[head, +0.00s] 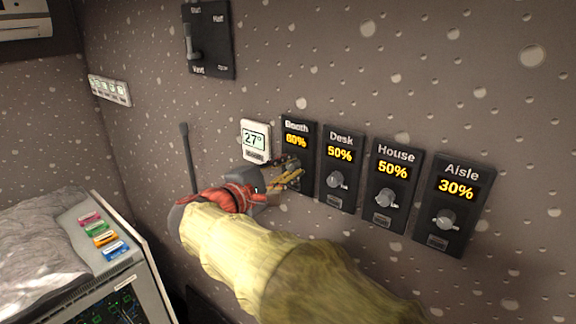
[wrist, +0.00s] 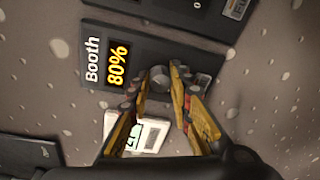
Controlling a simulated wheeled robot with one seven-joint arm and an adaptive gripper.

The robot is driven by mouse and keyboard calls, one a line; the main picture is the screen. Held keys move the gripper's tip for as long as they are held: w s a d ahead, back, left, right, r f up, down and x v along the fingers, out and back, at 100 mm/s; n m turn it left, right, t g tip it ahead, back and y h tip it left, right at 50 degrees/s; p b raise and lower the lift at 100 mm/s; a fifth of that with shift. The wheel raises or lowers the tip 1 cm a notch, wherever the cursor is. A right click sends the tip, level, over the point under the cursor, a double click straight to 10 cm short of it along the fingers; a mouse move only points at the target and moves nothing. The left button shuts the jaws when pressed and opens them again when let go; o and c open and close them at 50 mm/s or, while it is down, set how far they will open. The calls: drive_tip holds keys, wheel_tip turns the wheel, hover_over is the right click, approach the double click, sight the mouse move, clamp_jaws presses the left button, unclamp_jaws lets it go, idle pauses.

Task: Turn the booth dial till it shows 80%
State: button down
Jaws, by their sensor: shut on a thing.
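The booth dial panel (head: 299,140) is a black wall plate labelled Booth, leftmost in a row of similar plates. Its amber display (wrist: 117,65) reads 80% in the wrist view; in the head view the digits are small and less clear. My gripper (head: 298,177) reaches to the lower part of this plate. In the wrist view its yellow fingers (wrist: 162,85) are closed around the grey round knob (wrist: 158,76). The knob is partly hidden by the fingers, and its pointer cannot be made out. In the head view my gripper covers the knob.
To the right are the Desk (head: 341,170), House (head: 392,186) and Aisle (head: 455,205) dials, showing 50%, 50% and 30%. A white thermostat (head: 255,141) sits close left of the booth plate. A black switch plate (head: 209,40) is higher up. A console (head: 130,238) stands lower left.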

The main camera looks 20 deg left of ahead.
drive_tip(key=shift+f, duration=0.1)
drive_tip(key=c, duration=1.6)
unclamp_jaws()
drive_tip(key=shift+s, duration=0.1)
drive_tip(key=v, duration=1.1)
drive_tip(key=shift+s+a, duration=0.2)
drive_tip(key=shift+s, duration=0.2)
